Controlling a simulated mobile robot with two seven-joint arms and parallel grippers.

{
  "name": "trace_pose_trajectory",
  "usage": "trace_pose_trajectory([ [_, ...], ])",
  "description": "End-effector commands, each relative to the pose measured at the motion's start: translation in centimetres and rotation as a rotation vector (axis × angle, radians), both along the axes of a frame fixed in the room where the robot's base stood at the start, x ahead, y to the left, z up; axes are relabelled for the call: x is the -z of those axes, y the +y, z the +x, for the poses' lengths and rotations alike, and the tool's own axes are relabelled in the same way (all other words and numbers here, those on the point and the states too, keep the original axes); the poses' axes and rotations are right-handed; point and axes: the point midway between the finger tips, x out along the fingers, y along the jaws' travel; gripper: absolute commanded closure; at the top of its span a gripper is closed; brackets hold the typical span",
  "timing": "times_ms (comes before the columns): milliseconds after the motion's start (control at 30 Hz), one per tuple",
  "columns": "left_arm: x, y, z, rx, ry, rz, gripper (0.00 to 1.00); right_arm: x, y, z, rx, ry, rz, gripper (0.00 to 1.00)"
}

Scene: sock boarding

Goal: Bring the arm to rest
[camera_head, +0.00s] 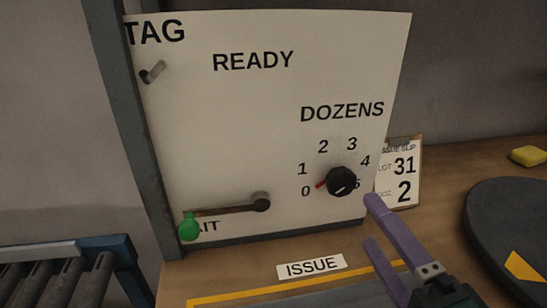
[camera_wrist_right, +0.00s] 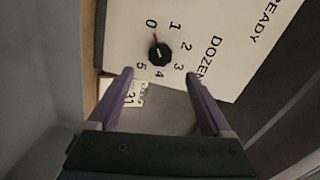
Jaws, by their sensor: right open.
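My right gripper (camera_head: 372,222) has purple fingers, spread apart with nothing between them. It is in front of the white panel's lower right, below and right of the black dial knob (camera_head: 341,182). In the wrist view the open gripper (camera_wrist_right: 158,75) has the knob (camera_wrist_right: 159,54) beyond its fingertips, apart from them. The knob's red pointer is at 0 on the DOZENS scale. A lever with a green ball end (camera_head: 189,226) points left, the ball covering part of the lower-left lettering, of which "IT" shows. My left gripper is not in view.
An issue slip (camera_head: 404,168) reading LOT 31 and 2 stands right of the panel (camera_head: 235,130). An empty peg (camera_head: 153,72) sits under TAG. A dark disc (camera_head: 490,215) and yellow block (camera_head: 528,156) lie right. Rollers (camera_head: 55,285) are lower left. An ISSUE label (camera_head: 311,267) lies in front.

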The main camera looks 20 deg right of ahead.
Motion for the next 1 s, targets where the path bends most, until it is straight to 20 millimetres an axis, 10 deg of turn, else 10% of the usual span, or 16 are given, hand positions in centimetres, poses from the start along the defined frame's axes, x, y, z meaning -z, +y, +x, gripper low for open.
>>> trace_pose_trajectory([
  [733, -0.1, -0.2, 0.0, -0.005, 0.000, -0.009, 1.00, -0.2, 0.6, -1.8, -0.010, 0.004, -0.005, 0.17],
  [1000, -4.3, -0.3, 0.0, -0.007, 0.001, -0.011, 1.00, -4.3, 7.2, 0.5, -0.361, 0.196, -0.248, 0.17],
])
